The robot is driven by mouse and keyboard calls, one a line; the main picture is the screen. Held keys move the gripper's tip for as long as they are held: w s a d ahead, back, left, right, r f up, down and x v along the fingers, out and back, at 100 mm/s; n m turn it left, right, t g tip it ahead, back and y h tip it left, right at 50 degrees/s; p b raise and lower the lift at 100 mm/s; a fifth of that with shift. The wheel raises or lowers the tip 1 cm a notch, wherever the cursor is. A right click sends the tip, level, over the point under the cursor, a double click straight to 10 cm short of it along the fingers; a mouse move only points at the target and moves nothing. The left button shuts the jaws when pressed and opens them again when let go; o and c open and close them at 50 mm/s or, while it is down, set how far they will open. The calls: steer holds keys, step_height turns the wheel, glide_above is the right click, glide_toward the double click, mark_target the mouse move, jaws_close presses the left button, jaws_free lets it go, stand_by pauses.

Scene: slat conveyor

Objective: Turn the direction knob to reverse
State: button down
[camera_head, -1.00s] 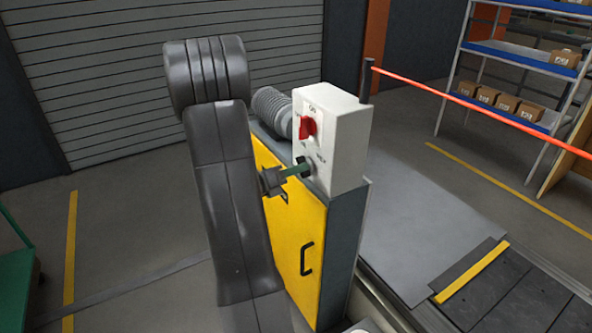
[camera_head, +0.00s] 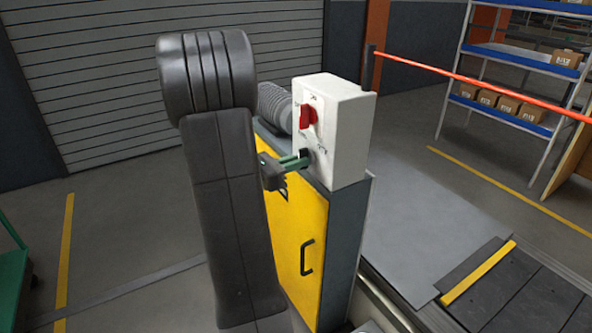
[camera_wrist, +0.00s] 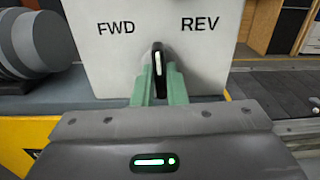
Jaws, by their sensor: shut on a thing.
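The direction knob (camera_wrist: 157,66) is black with a white pointer line and sits on the front of a white control box (camera_wrist: 200,55). In the wrist view its pointer stands nearly upright, between the printed FWD on the left and REV on the right. My gripper (camera_wrist: 161,80) has its two green fingers on either side of the knob and is shut on it. In the head view the knob (camera_head: 307,155) is low on the box's front face, and my gripper reaches it from the left.
A red switch (camera_head: 308,115) sits above the knob. The box stands on a yellow-fronted cabinet (camera_head: 290,230) with a black handle. A red-orange bar (camera_head: 450,75) extends right from a post behind the box. A ribbed grey cylinder (camera_head: 274,105) is behind it.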

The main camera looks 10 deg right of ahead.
steer(key=m+b, duration=0.8)
steer(key=shift+f, duration=0.1)
steer(key=shift+m, duration=0.4)
steer(key=c, duration=1.5)
jaws_free()
steer(key=shift+o, duration=0.2)
steer(key=shift+a, duration=0.1)
steer(key=p+v, duration=0.2)
steer(key=v, duration=1.1)
steer(key=shift+a+p, duration=0.3)
steer(key=shift+a, duration=0.05)
steer(key=shift+s, duration=0.15)
